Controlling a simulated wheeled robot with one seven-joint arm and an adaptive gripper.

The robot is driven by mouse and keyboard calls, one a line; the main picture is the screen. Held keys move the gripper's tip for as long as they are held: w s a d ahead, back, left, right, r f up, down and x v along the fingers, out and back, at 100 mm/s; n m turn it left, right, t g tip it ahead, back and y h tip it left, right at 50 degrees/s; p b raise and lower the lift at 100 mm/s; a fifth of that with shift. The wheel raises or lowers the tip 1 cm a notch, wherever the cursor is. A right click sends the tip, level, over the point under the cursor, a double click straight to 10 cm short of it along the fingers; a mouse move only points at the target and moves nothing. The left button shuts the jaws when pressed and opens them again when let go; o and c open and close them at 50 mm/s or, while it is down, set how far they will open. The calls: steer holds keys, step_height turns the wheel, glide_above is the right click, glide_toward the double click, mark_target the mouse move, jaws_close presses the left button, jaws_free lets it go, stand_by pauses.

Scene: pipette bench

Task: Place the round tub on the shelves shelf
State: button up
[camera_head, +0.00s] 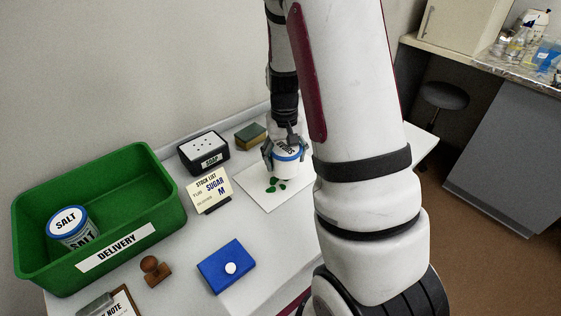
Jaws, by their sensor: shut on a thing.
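A white round tub (287,167) with a blue rim is in my gripper (285,154), over a white sheet on the table. The gripper's fingers are shut on its sides near the rim; the lettering on its lid is partly hidden. I cannot tell whether its base touches the sheet. A second round tub (72,228), marked SALT, stands tilted inside the green DELIVERY crate (150,204) at the left. A small card (208,190) headed STOCK LIST names a tub and SUGAR. I cannot make out a shelf in this view.
A black-and-white soap box (203,152) and a sponge (250,134) stand near the wall. Green pieces (275,185) lie on the sheet. A blue box (231,265), a brown stamp (154,269) and a clipboard (122,303) lie in front. My arm hides the table's right part.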

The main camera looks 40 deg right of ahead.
steer(key=w, duration=0.2)
steer(key=shift+w+d+f, duration=0.15)
steer(key=shift+w+d, duration=0.1)
steer(key=shift+w, duration=0.05)
steer(key=shift+f, duration=1.75)
steer(key=o, duration=1.7)
steer(key=shift+c, duration=0.2)
